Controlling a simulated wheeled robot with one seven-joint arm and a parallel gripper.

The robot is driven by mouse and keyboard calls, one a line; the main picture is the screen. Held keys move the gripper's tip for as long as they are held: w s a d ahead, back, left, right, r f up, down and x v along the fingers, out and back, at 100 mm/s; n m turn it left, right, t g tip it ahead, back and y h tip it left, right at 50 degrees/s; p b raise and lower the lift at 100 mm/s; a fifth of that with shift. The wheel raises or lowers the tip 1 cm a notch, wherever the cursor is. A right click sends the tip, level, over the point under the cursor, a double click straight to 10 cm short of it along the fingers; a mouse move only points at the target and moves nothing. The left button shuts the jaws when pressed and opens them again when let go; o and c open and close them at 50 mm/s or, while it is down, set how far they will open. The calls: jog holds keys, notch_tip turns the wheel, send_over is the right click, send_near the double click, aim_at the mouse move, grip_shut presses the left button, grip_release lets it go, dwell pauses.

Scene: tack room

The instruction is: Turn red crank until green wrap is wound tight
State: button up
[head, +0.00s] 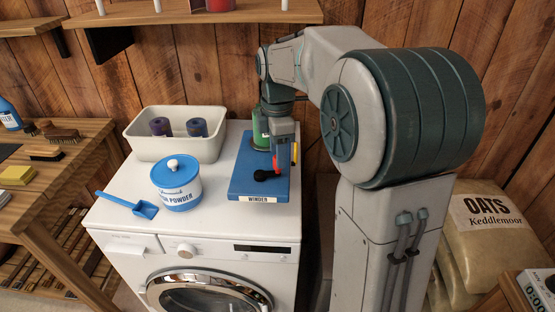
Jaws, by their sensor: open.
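The winder (245,183) is a blue board with a "WINDER" label on its front edge, lying on top of a white washing machine (215,222). A roll of green wrap (260,128) stands at its back, partly hidden by my arm. A black round knob (263,175) on a short black bar sits near the front of the board. My gripper (284,158) points down over the board's right side, open, close behind the knob. Small red and yellow parts show around the fingers. I cannot tell which of them belongs to the red crank, or whether the fingers touch it.
A cream tub (150,152) with two dark rolls stands behind a blue-and-white powder pot (180,195) and a blue scoop (145,208). A wooden bench (72,180) with brushes is at left. Oats sacks (480,255) stand at right. A shelf (190,13) hangs above.

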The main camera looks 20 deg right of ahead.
jog(key=shift+f, duration=1.35)
grip_shut()
